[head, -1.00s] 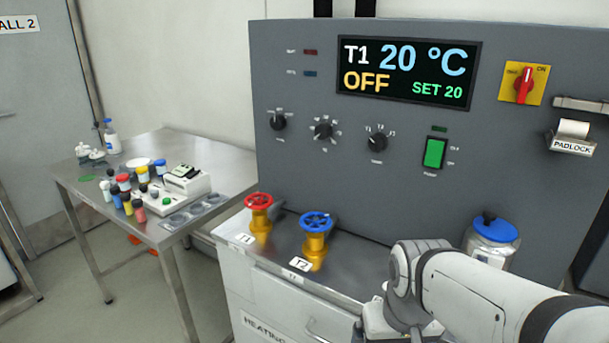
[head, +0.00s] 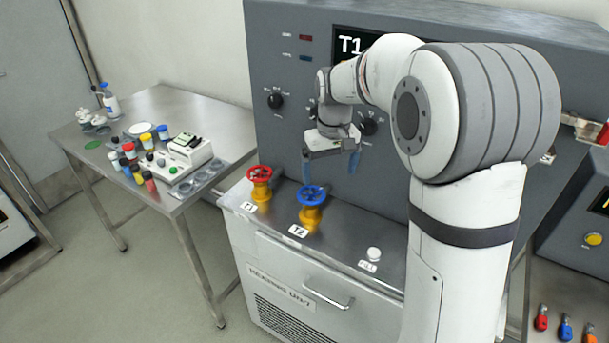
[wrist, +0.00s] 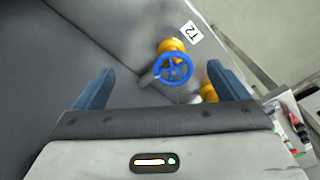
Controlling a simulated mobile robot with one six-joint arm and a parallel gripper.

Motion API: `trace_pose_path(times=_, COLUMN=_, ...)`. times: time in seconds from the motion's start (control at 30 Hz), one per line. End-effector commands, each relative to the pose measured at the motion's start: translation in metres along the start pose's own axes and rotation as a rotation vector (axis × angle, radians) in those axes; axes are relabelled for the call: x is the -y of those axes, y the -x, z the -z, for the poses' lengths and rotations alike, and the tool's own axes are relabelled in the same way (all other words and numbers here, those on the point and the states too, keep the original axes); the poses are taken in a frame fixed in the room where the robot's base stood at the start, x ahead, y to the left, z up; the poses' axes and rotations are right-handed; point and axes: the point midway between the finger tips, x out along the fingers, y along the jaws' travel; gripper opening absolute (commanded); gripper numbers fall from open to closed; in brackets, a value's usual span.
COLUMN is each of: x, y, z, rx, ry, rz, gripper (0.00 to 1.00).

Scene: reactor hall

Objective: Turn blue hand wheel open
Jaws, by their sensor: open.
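The blue hand wheel (head: 312,195) sits on a yellow valve body on the steel top of the heating unit, behind the label T2. In the wrist view the blue wheel (wrist: 174,69) lies between and a little beyond my two blue fingers, with its spokes visible. My gripper (head: 331,172) is open and empty, pointing down above and slightly right of the blue wheel in the head view. It is apart from the wheel. In the wrist view the fingers of my gripper (wrist: 170,88) are spread wide.
A red hand wheel (head: 260,173) on a second yellow valve stands just left of the blue one, by label T1. The grey control panel (head: 278,140) rises behind. A white knob (head: 374,254) is on the front right of the top. A steel table (head: 185,110) with bottles stands left.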

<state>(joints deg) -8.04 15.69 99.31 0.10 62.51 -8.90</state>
Motion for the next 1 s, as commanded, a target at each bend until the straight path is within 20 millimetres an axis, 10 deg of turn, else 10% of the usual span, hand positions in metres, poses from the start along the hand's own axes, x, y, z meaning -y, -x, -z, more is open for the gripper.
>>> trace_pose_path(times=0.3, x=0.019, y=-0.035, z=0.065, rx=0.042, ry=0.080, rz=0.006, gripper=0.94)
trace_pose_path(times=1.0, x=0.020, y=-0.114, z=0.065, rx=0.044, ry=0.086, rz=0.007, gripper=0.94)
